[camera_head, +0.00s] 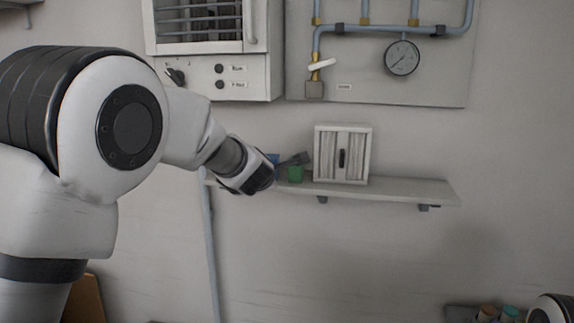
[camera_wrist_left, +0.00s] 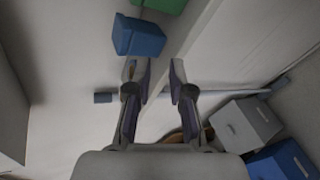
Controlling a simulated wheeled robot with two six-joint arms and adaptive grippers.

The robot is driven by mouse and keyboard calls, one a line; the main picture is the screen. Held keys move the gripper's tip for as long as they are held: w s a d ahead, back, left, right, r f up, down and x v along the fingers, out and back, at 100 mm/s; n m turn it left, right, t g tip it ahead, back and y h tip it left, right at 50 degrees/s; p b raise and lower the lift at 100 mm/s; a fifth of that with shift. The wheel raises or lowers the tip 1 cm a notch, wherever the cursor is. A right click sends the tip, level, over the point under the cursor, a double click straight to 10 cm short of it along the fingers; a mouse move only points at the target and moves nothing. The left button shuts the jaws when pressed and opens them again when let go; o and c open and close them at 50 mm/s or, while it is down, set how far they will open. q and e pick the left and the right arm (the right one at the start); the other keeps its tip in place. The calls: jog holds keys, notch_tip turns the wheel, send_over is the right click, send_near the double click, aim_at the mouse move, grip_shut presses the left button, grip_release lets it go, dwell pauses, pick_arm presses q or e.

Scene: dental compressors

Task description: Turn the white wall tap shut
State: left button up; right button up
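The white wall tap (camera_head: 321,65) is a small lever on the blue pipework of the wall panel. It is slightly tilted, its right end higher. My left gripper (camera_head: 303,159) is below the tap and a little to its left, at the left part of the shelf, clear of the tap. In the left wrist view my left gripper (camera_wrist_left: 160,70) has its two fingers apart with nothing between them. The tap does not show in that view. Part of my right arm shows at the lower right corner of the head view; its fingers are not seen.
A wall shelf (camera_head: 410,188) carries a small white cabinet (camera_head: 361,155) and a green block (camera_head: 296,174). A blue block (camera_wrist_left: 138,37) shows close to my left fingers. A pressure gauge (camera_head: 402,58) is right of the tap, and a white unit (camera_head: 235,65) hangs left.

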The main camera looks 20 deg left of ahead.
aim_at(319, 66)
pick_arm(q)
jog(key=shift+w+d+r+m, duration=0.15)
jog(key=shift+w+d+m, duration=0.05)
jog(key=shift+w+m, duration=0.1)
jog(key=s+d+r+t+h+b, duration=0.1)
jog(key=d+r+t, duration=0.35)
jog(key=r, duration=0.85)
jog(key=d+r+t, duration=0.1)
jog(key=d+r, duration=0.6)
jog(key=r, duration=0.6)
jog(key=shift+m, duration=0.3)
jog(key=w+p, duration=0.1)
jog(key=w, duration=0.1)
jog(key=w+a+p, duration=0.1)
jog(key=w, duration=0.2)
jog(key=w+a+f+p, duration=0.1)
jog(key=w+p, duration=0.1)
jog(key=w, duration=0.1)
jog(key=shift+d, duration=0.15)
jog(key=shift+s+d+r, duration=0.1)
jog(key=shift+s, duration=0.1)
jog(key=shift+w, duration=0.1)
grip_shut()
